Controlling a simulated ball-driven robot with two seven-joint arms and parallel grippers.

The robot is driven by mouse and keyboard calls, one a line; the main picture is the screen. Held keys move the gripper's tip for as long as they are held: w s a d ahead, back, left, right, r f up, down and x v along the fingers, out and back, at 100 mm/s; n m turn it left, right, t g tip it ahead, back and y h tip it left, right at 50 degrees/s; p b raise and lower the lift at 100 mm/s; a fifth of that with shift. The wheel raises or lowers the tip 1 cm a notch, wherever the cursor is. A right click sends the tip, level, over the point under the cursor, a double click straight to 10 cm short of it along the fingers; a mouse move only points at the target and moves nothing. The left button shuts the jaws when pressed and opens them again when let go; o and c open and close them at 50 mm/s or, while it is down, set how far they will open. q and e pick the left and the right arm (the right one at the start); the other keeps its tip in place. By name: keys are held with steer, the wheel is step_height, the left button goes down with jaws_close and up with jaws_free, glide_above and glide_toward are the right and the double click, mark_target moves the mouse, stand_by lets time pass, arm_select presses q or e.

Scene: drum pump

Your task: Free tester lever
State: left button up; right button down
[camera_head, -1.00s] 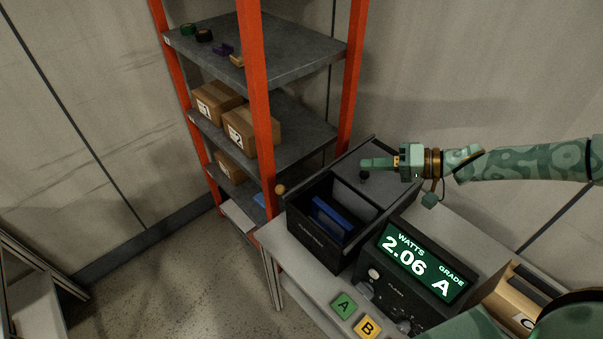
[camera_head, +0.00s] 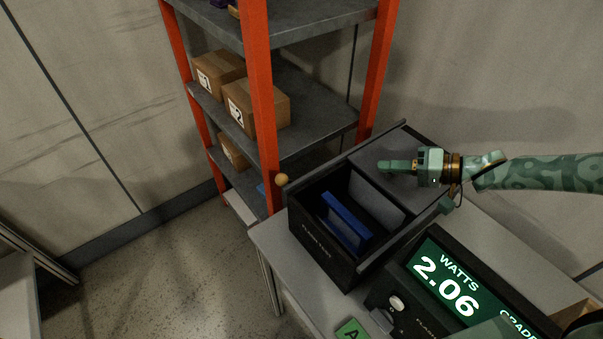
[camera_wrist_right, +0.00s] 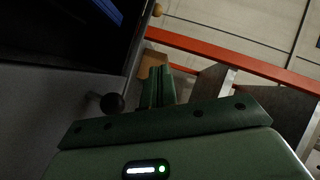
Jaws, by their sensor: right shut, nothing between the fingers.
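The tester is a black open-topped box (camera_head: 317,250) with a blue panel (camera_head: 346,221) standing inside and a dark grey slab beside the opening. A tan ball knob (camera_head: 282,179) is at the box's left back corner and also shows in the wrist view (camera_wrist_right: 157,9). A black ball knob (camera_wrist_right: 112,103) on a short stem stands out from a grey surface in the wrist view; the head view does not show it clearly. My right gripper (camera_head: 384,166) is shut and empty over the slab. Its fingers (camera_wrist_right: 157,88) are beside the black knob; contact is unclear. My left gripper is not seen.
A display unit (camera_head: 450,290) reading 2.06 watts stands in front, with a green A block (camera_head: 352,331) at the bench edge. An orange-posted shelf (camera_head: 376,75) with cardboard boxes (camera_head: 256,105) stands behind. Open floor (camera_head: 170,270) lies at left.

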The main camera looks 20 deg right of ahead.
steer(key=b, duration=0.4)
glide_toward(299, 179)
steer(key=w+a+r, duration=0.1)
steer(key=w+a, duration=0.3)
steer(key=w, duration=0.2)
steer(key=a, duration=0.1)
steer(key=a+f, duration=0.1)
steer(key=shift+a+f, duration=0.15)
steer(key=shift+a, duration=0.25)
steer(key=shift+s+a+f, duration=0.15)
steer(key=shift+a+f, duration=0.1)
steer(key=shift+a, duration=0.15)
